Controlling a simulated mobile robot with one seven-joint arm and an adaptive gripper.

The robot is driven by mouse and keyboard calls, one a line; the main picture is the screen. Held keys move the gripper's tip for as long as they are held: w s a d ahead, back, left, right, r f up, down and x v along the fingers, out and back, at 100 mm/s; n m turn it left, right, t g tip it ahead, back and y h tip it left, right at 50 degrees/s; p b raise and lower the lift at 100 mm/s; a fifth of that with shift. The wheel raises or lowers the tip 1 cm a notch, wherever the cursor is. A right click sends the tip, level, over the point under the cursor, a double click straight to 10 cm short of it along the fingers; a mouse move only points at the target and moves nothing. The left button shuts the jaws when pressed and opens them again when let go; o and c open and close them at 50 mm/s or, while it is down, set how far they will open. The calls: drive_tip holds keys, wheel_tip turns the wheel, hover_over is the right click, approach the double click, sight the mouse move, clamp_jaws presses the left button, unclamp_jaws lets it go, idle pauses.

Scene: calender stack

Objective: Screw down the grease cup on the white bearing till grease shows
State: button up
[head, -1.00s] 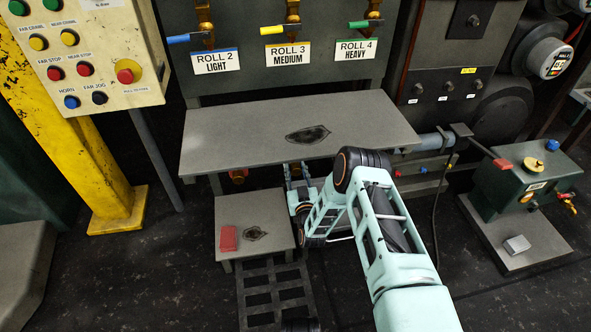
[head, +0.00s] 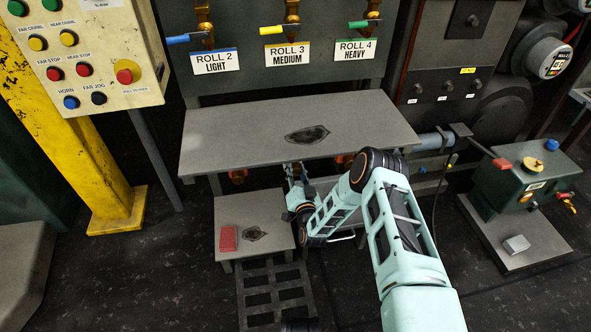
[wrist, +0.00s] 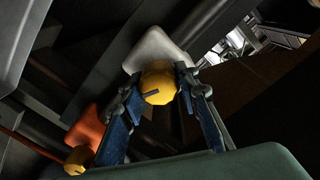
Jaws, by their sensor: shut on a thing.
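The white bearing (wrist: 155,48) shows in the wrist view as a pale rounded block behind a yellow grease cup (wrist: 160,82). The cup has a dark line across its near face. My gripper (wrist: 159,88) has its two blue fingers closed on the sides of this cup. In the head view my gripper (head: 293,172) reaches under the front edge of the grey table, and the white bearing is hidden there. I see no grease at the bearing, though its far side is hidden.
An orange bearing (wrist: 86,126) with its own yellow cup (wrist: 78,159) is at lower left in the wrist view. The grey table (head: 235,130) overhangs my gripper. A low step (head: 265,215) with a red block (head: 228,239) stands in front. A green pump box (head: 510,190) is at right.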

drive_tip(key=shift+s, duration=0.1)
idle(0.3)
drive_tip(key=o, duration=1.2)
drive_tip(key=shift+c, duration=0.2)
drive_tip(key=v, duration=1.2)
